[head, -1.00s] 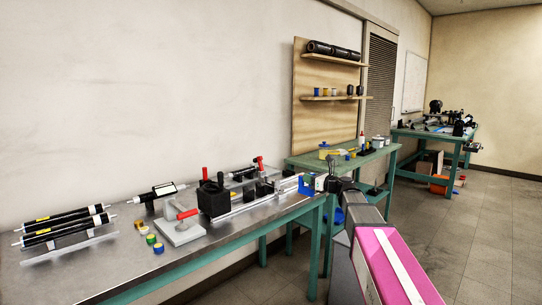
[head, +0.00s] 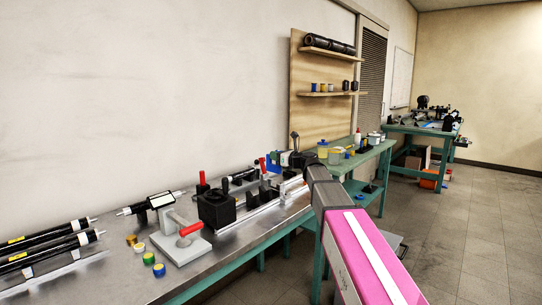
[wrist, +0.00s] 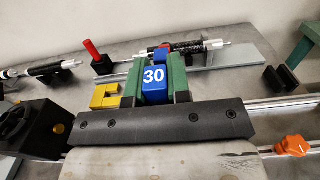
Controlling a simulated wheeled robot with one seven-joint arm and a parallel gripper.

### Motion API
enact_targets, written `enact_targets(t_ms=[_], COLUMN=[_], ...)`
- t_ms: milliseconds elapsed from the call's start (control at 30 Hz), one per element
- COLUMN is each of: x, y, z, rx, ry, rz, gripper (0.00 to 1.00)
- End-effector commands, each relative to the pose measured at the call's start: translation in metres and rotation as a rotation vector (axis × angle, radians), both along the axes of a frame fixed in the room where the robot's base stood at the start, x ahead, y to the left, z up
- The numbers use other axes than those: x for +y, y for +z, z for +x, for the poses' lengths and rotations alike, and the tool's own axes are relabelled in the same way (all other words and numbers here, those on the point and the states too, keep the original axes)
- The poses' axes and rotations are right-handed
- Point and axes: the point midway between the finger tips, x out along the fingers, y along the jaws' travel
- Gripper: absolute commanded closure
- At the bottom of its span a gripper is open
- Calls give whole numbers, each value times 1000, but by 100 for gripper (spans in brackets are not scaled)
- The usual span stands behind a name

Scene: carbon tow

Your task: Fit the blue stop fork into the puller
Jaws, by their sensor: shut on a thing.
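The blue stop fork (wrist: 154,88), marked "30", is held between the two green fingers of my gripper (wrist: 156,70) in the wrist view. It also shows as a small blue patch in the head view (head: 273,162). There my gripper (head: 280,161) is over the far end of the metal bench, beyond the puller's red lever. The puller (head: 262,208) is a pale rail assembly with a black block (head: 216,208) on the bench. Its rail shows at the right in the wrist view (wrist: 270,106). The fork's lower end and any contact with the puller are hidden.
A yellow U-shaped piece (wrist: 105,96) lies left of the fork. A red-handled post (wrist: 92,50) and a dark rod (wrist: 185,47) are behind it. An orange knob (wrist: 293,146) is at the right. A grey press with a red handle (head: 180,238) stands nearer on the bench.

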Motion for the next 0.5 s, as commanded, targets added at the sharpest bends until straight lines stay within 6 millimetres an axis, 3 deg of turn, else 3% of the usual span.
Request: enact_targets(t_ms=[500], x=[0], y=[-5], z=[0], rx=[-1], ry=[0], rz=[2], gripper=[100])
